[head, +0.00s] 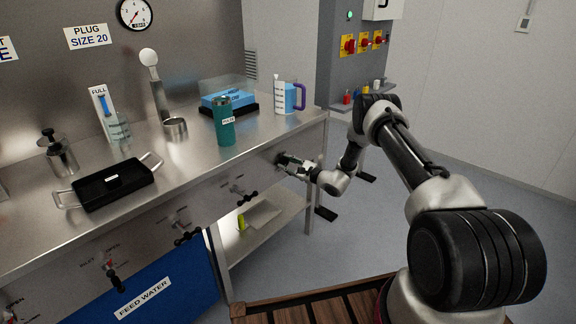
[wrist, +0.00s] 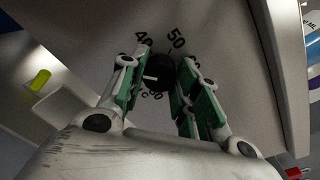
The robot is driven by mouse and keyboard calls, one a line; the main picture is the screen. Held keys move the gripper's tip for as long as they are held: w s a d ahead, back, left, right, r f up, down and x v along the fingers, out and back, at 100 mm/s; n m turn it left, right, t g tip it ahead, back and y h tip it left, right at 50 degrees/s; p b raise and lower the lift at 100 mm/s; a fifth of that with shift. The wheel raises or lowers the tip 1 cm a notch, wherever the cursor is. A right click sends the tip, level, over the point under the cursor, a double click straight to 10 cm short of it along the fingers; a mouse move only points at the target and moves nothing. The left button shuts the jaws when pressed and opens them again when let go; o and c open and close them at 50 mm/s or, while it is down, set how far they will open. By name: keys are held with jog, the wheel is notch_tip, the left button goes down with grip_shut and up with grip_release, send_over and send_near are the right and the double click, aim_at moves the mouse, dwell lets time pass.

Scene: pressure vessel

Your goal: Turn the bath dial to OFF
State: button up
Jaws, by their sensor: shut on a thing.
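The bath dial (wrist: 158,74) is a round black knob with a white mark on the metal front panel, with printed numbers such as 40 and 50 around it. The white mark points toward the left in the wrist view. No OFF label can be read. My gripper (wrist: 160,80) has its green-padded fingers on either side of the knob and is shut on it. In the head view my gripper (head: 287,162) is at the right end of the bench front, where it largely hides the dial.
The steel bench (head: 195,150) carries a green bottle (head: 224,122), a black tray (head: 113,187) and a jug (head: 289,96). Other valve handles (head: 187,233) stick out of the bench front. A lower shelf (head: 262,216) holds a yellow-green object (wrist: 40,80). Open floor lies to the right.

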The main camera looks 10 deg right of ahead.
jog(key=shift+n, duration=0.3)
jog(key=o, duration=1)
jog(key=v, duration=1.2)
jog(key=shift+s, duration=0.1)
